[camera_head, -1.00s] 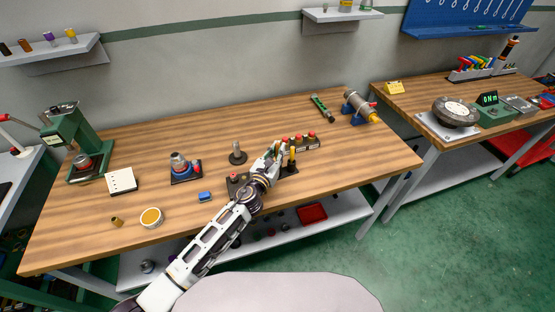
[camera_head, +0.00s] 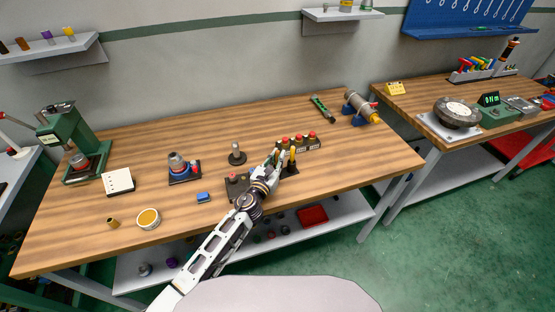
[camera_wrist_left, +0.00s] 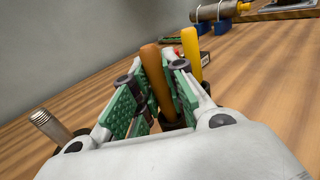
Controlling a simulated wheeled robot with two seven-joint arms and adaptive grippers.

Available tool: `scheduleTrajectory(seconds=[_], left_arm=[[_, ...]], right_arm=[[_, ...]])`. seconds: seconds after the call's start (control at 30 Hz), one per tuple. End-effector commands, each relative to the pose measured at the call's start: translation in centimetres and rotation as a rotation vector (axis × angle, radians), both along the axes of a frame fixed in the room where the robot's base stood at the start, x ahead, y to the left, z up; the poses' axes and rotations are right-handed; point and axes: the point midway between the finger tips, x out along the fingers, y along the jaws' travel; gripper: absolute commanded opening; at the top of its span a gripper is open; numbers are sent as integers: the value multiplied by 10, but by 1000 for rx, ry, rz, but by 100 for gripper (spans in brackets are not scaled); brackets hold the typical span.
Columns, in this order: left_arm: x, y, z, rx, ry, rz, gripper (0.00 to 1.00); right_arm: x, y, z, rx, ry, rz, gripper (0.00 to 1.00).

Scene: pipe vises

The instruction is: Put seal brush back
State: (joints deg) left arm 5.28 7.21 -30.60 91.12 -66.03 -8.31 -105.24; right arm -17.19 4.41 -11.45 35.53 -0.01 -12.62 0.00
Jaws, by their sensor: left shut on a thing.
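My left gripper (camera_head: 277,158) reaches over the front middle of the wooden bench (camera_head: 330,172). In the left wrist view its green-padded fingers (camera_wrist_left: 155,100) are closed on a brown handle (camera_wrist_left: 157,78), which I take to be the seal brush; its lower end is mostly hidden. A yellow-handled tool (camera_wrist_left: 191,52) stands just beyond it and also shows in the head view (camera_head: 292,154). A dark holder (camera_head: 289,170) lies below it. I cannot tell whether the brush's lower end is in the holder. My right gripper is not in view.
A rack of red-topped bottles (camera_head: 301,140) stands behind the gripper. A dark stand with an upright post (camera_head: 237,154) is to its left, as are a blue vise-like fixture (camera_head: 182,173) and a small blue block (camera_head: 204,197).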

Motion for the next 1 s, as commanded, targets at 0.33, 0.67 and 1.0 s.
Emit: scheduleTrajectory(seconds=[0.33,0.67,1.0], left_arm=[[0,0,-3,1,0,0,22],[0,0,-2,0,0,0,36],[0,0,1,-1,0,0,36]], right_arm=[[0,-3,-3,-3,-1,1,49],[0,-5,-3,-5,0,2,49],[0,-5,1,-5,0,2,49]])
